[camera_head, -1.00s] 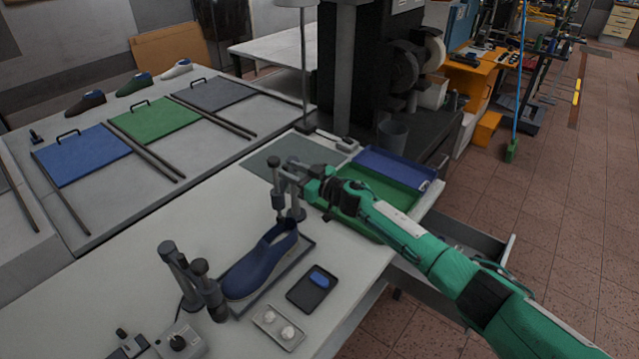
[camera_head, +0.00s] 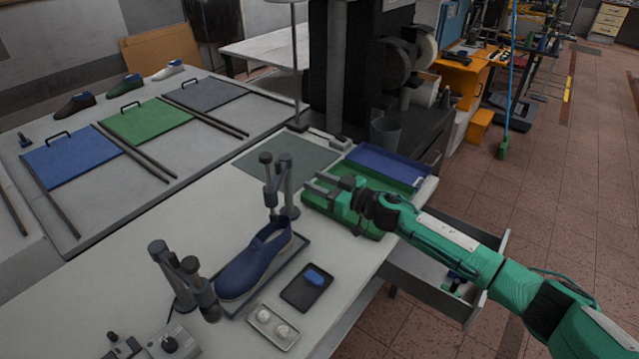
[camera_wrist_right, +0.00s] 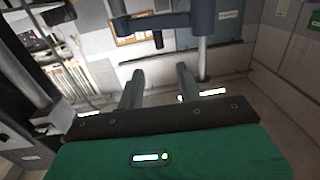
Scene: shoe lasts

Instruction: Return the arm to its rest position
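My right gripper (camera_head: 322,183) is over the green tray (camera_head: 347,215), at the right side of the white work table. In the right wrist view its two fingers (camera_wrist_right: 158,88) stand apart with nothing between them. The blue shoe last (camera_head: 254,265) rests on a dark tray on the table, between two pairs of grey posts, to the left of and nearer than the gripper. The gripper is clear of it. My left gripper is in neither view.
A blue tray (camera_head: 388,167) lies behind the green one. Grey posts (camera_head: 278,185) stand left of my right gripper. An open drawer (camera_head: 437,285) juts out below my right arm. A small black tray (camera_head: 306,288) holds a blue piece.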

